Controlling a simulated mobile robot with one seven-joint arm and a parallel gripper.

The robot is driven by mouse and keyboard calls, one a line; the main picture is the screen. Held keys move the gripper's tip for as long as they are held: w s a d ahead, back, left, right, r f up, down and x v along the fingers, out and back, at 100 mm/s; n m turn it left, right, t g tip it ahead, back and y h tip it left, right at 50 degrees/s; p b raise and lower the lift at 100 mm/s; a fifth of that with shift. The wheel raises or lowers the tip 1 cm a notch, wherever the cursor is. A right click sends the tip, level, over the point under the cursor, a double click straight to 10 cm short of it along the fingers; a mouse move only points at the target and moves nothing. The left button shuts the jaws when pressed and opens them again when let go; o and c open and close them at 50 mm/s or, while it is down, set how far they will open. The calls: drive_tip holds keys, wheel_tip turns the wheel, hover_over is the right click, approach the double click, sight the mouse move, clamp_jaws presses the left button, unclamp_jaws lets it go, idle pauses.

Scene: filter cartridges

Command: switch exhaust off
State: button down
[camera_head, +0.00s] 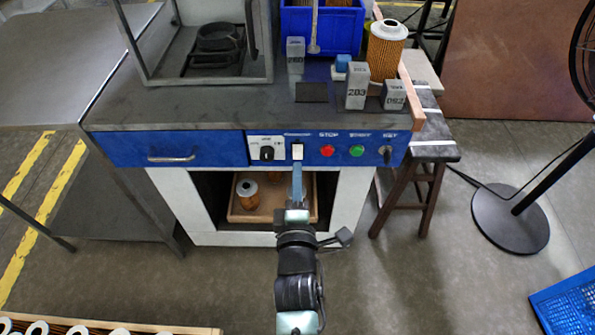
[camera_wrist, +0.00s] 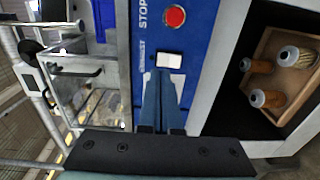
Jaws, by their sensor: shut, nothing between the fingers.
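The exhaust switch (camera_head: 298,150) is a white rocker on the blue front panel of the workbench, left of the red STOP button. In the wrist view the white rocker (camera_wrist: 169,60) sits beside the word EXHAUST. My gripper (camera_head: 297,170) is shut and empty, its blue-grey fingers pointing at the switch. In the wrist view the fingertips (camera_wrist: 160,74) lie right at the rocker and overlap part of its white plate. I cannot tell whether they touch it. The rocker's tilt is too small to read.
Close by on the panel are the red STOP button (camera_head: 327,151), a green button (camera_head: 357,151), a key switch (camera_head: 386,153) and a black rotary knob (camera_head: 267,153). An open cabinet below holds a wooden tray (camera_wrist: 262,58) with filter cartridges. A stool (camera_head: 432,152) stands to the right.

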drive_tip(key=s, duration=0.9)
drive_tip(key=shift+s+r, duration=0.15)
drive_tip(key=shift+r, duration=0.05)
drive_tip(key=w+r+m+t+h, duration=0.1)
drive_tip(key=w+r+m+t, duration=0.15)
drive_tip(key=r, duration=0.65)
drive_tip(key=w+d+r+m+t, duration=0.15)
drive_tip(key=r+m, duration=0.25)
drive_tip(key=r, duration=0.6)
drive_tip(key=w+r+m+t+h, duration=0.1)
drive_tip(key=w+r+m, duration=0.15)
drive_tip(key=r, duration=0.65)
drive_tip(key=s+a+r+m+t+y, duration=0.1)
drive_tip(key=s+r+m+t, duration=0.35)
drive_tip(key=r, duration=0.85)
drive_tip(key=s+r+m+t+y, duration=0.1)
drive_tip(key=s+r+m, duration=0.55)
drive_tip(key=r, duration=0.75)
wheel_tip(320, 180, up, 22)
drive_tip(key=n+p, duration=0.2)
drive_tip(key=p, duration=2.1)
drive_tip(key=shift+s+a+f+g, duration=0.25)
drive_tip(key=shift+g, duration=0.1)
